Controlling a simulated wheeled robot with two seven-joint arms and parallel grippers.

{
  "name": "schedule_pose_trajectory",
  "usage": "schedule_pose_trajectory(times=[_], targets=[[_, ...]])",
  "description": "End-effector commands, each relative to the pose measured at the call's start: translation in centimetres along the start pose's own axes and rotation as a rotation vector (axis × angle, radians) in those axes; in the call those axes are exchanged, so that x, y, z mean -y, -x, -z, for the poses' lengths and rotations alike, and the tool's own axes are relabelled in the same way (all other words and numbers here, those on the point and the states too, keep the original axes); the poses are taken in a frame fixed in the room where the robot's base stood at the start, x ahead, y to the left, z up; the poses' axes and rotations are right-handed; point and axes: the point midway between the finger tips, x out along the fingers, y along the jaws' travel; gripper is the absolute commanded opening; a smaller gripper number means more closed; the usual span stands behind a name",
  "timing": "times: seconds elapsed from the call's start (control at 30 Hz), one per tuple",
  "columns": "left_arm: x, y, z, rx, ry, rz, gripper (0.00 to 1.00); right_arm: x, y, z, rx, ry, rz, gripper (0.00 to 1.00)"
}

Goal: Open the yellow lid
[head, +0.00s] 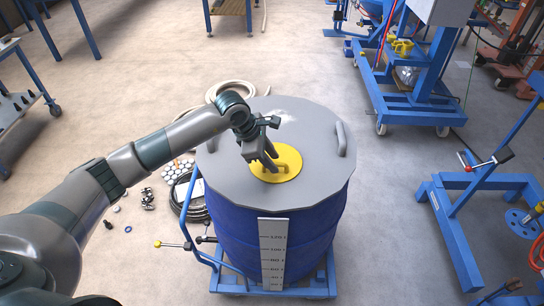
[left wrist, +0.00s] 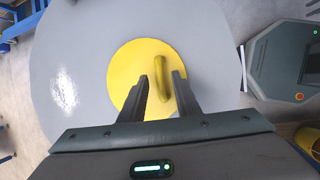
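The yellow lid (head: 284,170) is a round disc lying flat on the grey top of the blue drum. In the left wrist view the yellow lid (left wrist: 126,65) shows a raised yellow handle (left wrist: 162,72) near its right side. My left gripper (head: 268,162) is over the lid and hides part of it. In the left wrist view my left gripper (left wrist: 161,78) is open, with one finger on each side of the handle. Gaps show between the fingers and the handle. My right gripper is in neither view.
The grey drum cover (head: 240,180) has a grey handle (head: 342,138) at its right. The blue drum (head: 235,235) stands on a blue wheeled frame (head: 318,284). Blue wheeled machines (head: 410,100) stand at the right. Hoses and small parts lie on the floor left of the drum.

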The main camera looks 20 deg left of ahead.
Motion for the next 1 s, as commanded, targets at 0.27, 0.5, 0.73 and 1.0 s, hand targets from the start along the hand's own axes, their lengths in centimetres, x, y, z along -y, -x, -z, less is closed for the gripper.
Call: schedule_pose_trajectory(times=[0.27, 0.5, 0.73, 1.0], targets=[[0.02, -0.21, 0.01, 0.0, 0.0, 0.0, 0.29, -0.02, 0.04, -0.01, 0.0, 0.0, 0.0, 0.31], [0.02, -0.18, 0.0, 0.0, 0.0, 0.0, 0.0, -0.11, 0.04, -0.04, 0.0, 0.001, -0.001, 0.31], [-0.04, -0.12, -0.06, 0.0, 0.002, 0.005, 0.0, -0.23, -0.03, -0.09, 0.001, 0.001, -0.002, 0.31], [-0.58, 0.45, -0.64, 0.001, 0.026, 0.063, 0.0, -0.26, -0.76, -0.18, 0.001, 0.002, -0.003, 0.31]])
